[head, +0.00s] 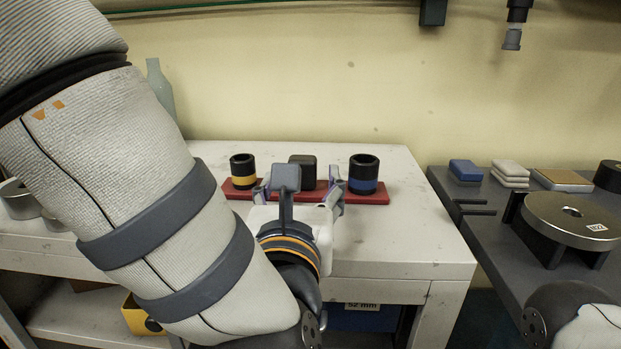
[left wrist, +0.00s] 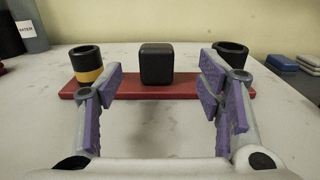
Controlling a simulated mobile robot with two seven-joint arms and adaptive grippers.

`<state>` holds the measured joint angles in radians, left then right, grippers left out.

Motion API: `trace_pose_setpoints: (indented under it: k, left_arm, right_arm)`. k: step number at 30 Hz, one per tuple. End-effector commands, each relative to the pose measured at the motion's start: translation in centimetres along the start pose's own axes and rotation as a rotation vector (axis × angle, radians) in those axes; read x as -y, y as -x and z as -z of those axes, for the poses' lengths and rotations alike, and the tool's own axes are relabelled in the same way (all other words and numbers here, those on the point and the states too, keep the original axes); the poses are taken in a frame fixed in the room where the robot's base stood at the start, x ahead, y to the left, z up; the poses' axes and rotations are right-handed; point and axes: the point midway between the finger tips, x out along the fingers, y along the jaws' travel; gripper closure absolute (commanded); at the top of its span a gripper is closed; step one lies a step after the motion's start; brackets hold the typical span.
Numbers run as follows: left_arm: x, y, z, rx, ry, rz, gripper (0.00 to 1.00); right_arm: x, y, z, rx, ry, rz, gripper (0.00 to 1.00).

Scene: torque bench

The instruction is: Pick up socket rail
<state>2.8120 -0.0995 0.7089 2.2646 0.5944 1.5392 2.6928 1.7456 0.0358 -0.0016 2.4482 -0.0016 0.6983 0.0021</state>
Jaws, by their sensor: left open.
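The socket rail is a flat red bar (head: 370,198) lying on the white table. It carries a black socket with a yellow band (head: 243,170), a black block-like part (head: 303,170) in the middle, and a black socket with a blue band (head: 364,173). My left gripper (head: 303,197) is open just in front of the rail. In the left wrist view the red rail (left wrist: 150,88) lies beyond the open purple-padded fingers (left wrist: 165,95), with the middle black block between them. The fingers partly hide the rail's ends. The right gripper does not show.
The white table (head: 400,235) has free room around the rail. At the right a dark bench (head: 465,205) holds a big metal disc (head: 570,220), a blue block (head: 465,170) and white pads (head: 510,173). A pale bottle (head: 160,88) stands behind my left arm.

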Motion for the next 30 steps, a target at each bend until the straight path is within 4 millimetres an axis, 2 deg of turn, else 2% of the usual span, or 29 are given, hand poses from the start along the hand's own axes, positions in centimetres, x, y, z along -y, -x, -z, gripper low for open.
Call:
trace_pose_setpoints:
  k: [7, 10, 13, 18, 20, 26, 30]
  left_arm:
    - [-0.4, -3.9, -0.9, 0.006, -0.003, 0.0, 0.39]
    - [-0.5, -5.5, -0.6, 0.0, -0.002, -0.001, 0.39]
    - [-0.5, -6.2, -0.6, -0.002, -0.001, 0.0, 0.39]
    - [-0.5, -6.2, -0.6, -0.002, -0.001, 0.0, 0.39]
    - [-0.5, -6.2, -0.6, -0.002, -0.001, 0.0, 0.51]
    - [-0.5, -6.2, -0.6, -0.002, -0.001, 0.0, 0.96]
    - [-0.5, -6.3, -0.8, 0.006, 0.001, -0.001, 1.0]
  right_arm:
    - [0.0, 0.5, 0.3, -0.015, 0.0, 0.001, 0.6]
    - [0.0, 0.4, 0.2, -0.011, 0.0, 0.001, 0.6]
    - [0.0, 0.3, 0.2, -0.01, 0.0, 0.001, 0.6]
    - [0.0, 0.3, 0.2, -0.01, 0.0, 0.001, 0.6]
    - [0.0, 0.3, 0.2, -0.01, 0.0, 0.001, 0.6]
    - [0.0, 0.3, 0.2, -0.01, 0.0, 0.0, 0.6]
    - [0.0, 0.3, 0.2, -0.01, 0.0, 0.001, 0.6]
